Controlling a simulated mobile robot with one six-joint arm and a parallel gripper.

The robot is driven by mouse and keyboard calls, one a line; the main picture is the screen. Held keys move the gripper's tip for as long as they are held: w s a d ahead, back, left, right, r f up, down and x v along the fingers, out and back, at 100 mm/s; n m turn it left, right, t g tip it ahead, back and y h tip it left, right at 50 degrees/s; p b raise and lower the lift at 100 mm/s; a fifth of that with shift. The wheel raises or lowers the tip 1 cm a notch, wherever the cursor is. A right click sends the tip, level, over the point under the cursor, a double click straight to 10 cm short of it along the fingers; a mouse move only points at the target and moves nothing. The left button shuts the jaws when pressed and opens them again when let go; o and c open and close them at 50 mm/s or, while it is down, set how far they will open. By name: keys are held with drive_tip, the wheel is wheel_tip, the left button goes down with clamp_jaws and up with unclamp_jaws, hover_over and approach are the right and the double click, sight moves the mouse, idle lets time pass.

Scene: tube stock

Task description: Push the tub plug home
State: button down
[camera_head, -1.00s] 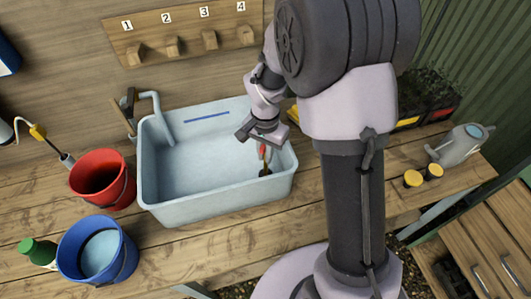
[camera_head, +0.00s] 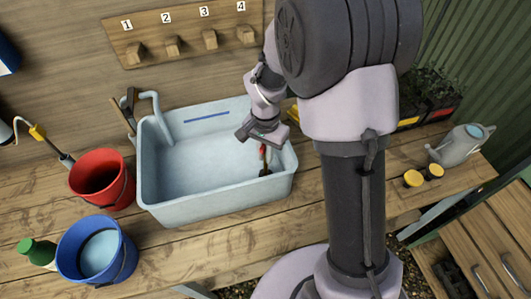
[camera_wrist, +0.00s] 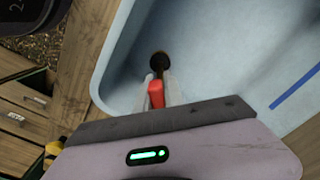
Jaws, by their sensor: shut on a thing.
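The pale blue tub (camera_head: 205,213) stands on the wooden bench. My gripper (camera_wrist: 159,86) reaches down into its right end and is shut on the red grip of the plug (camera_wrist: 156,94). The red grip also shows under my gripper in the head view (camera_head: 263,150). Below the fingertips is a dark round spot (camera_wrist: 160,61) on the tub floor, also seen in the head view (camera_head: 265,172). I cannot tell how much of it is plug and how much is drain hole, nor how deep the plug sits.
A red bucket (camera_head: 122,194) and a blue bucket (camera_head: 130,262) stand left of the tub. A tap (camera_head: 152,97) rises at its back left corner. The numbered peg board (camera_head: 188,55) hangs behind. The tub's right wall is close to my gripper.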

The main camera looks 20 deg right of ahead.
drive_tip(key=shift+f+b, duration=1.15)
drive_tip(key=shift+f, duration=0.05)
idle(0.9)
idle(0.5)
drive_tip(key=c, duration=1.4)
unclamp_jaws()
drive_tip(key=shift+o, duration=0.2)
drive_tip(key=shift+r, duration=0.15)
wheel_tip(320, 180, up, 17)
drive_tip(key=p, duration=0.6)
drive_tip(key=shift+r, duration=0.15)
drive_tip(key=s+a+r+n+t+y+b, duration=0.1)
drive_tip(key=s+a+n+t+b, duration=0.1)
drive_tip(key=s, duration=0.7)
drive_tip(key=s+a+r+n+t+y+b, duration=0.1)
drive_tip(key=s+b, duration=0.4)
drive_tip(key=s, duration=0.5)
drive_tip(key=r+n+t, duration=0.1)
drive_tip(key=t, duration=0.1)
drive_tip(key=shift+a+n+t, duration=0.3)
drive_tip(key=shift+a+t, duration=0.1)
